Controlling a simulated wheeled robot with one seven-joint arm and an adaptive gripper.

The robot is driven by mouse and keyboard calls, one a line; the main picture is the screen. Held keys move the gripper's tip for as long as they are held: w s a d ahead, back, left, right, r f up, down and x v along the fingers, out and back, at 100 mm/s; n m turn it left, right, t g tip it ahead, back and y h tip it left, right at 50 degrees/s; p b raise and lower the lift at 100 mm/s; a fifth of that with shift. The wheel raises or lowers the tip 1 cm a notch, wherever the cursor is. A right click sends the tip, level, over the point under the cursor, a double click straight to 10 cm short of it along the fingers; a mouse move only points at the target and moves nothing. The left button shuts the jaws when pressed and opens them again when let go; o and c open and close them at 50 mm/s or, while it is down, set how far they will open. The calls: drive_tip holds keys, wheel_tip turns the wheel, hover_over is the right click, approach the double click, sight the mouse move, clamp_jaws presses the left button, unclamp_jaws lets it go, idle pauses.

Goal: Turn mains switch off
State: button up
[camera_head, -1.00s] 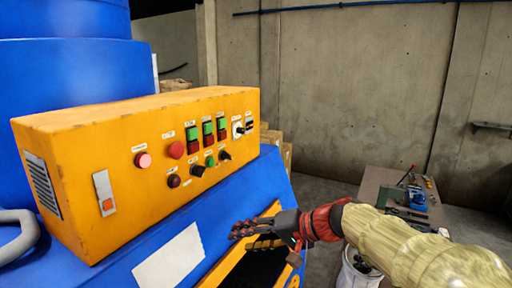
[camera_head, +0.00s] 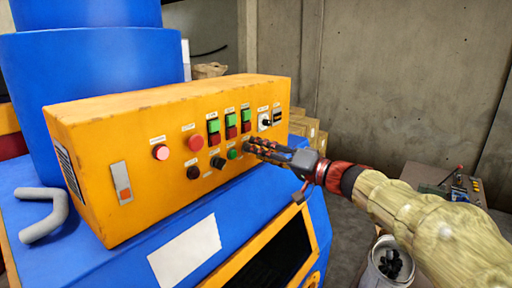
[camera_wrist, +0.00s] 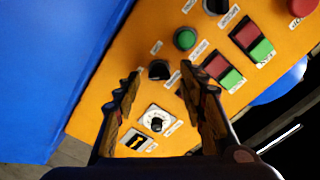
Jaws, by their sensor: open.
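The yellow control box (camera_head: 110,150) carries buttons and knobs on its front; its labels are too small to read, so I cannot tell which one is the mains switch. A black rotary knob (camera_wrist: 159,69) shows between my fingertips in the wrist view; in the head view my gripper hides it. My gripper (camera_head: 255,147) is open and empty, its fingers pointing at the lower right of the panel. A dial knob on a white plate (camera_head: 265,121) sits above the fingers; it also shows in the wrist view (camera_wrist: 156,121). Contact cannot be told.
A green button (camera_head: 232,154), another black knob (camera_head: 217,162) and red-green switch pairs (camera_head: 214,132) sit close to the fingers. A rocker switch (camera_head: 122,182) is at the box's left. The blue machine body (camera_head: 110,230) slopes below.

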drive_tip(key=shift+x, duration=0.9)
drive_tip(key=shift+c, duration=1.3)
drive_tip(key=c, duration=0.8)
clamp_jaws()
